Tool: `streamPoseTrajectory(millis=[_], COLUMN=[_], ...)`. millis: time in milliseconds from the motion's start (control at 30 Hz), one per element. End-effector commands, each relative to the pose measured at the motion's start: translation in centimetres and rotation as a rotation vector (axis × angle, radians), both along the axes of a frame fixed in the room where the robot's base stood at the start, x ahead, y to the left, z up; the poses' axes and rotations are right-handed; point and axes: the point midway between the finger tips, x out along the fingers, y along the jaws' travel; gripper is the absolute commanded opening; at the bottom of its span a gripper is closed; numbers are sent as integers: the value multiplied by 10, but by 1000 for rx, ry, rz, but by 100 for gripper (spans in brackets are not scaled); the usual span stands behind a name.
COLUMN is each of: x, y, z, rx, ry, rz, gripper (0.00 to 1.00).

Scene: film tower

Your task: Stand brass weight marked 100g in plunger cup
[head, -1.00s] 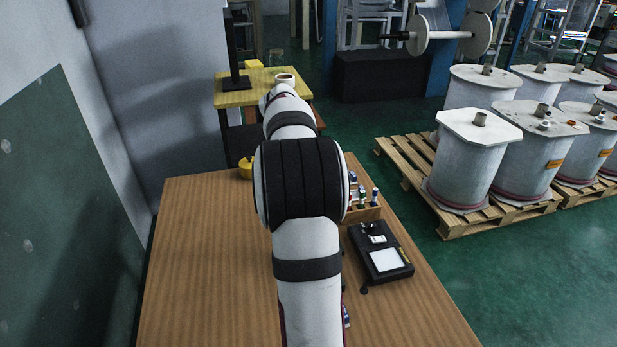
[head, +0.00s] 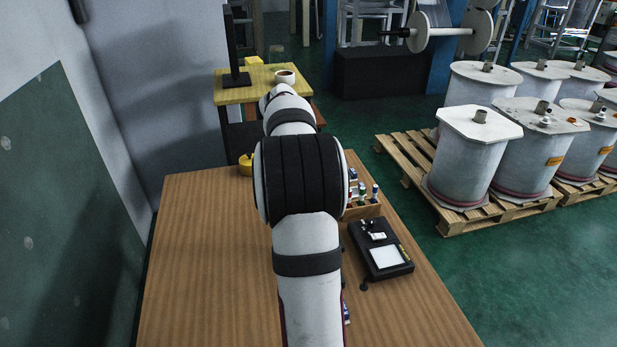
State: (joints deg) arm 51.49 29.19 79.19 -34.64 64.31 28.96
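My arm stretches away over the wooden table and fills the middle of the head view. My gripper is not visible; the arm hides it or it lies beyond the arm's bulk. I cannot make out the brass weight marked 100g. I cannot make out the plunger cup either. A black device (head: 401,270) with a white square panel (head: 386,257) lies on the table to the right of the arm; small fittings stand at its back end.
A wooden rack (head: 364,211) with several small bottles (head: 375,194) stands behind the device. A yellow round object (head: 246,164) sits at the table's far edge. The wooden table (head: 205,260) is clear on the left. Pallets (head: 455,219) with large drums (head: 466,160) stand to the right.

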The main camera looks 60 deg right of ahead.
Motion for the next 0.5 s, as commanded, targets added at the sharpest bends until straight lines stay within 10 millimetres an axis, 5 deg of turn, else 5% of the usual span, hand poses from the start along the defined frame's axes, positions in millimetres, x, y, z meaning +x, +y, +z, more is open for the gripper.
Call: streamPoseTrajectory(millis=[167, 200, 367, 500], x=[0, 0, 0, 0], y=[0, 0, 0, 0], z=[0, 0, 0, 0], rx=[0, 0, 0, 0], ry=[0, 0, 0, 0], rz=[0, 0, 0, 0], gripper=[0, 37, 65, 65])
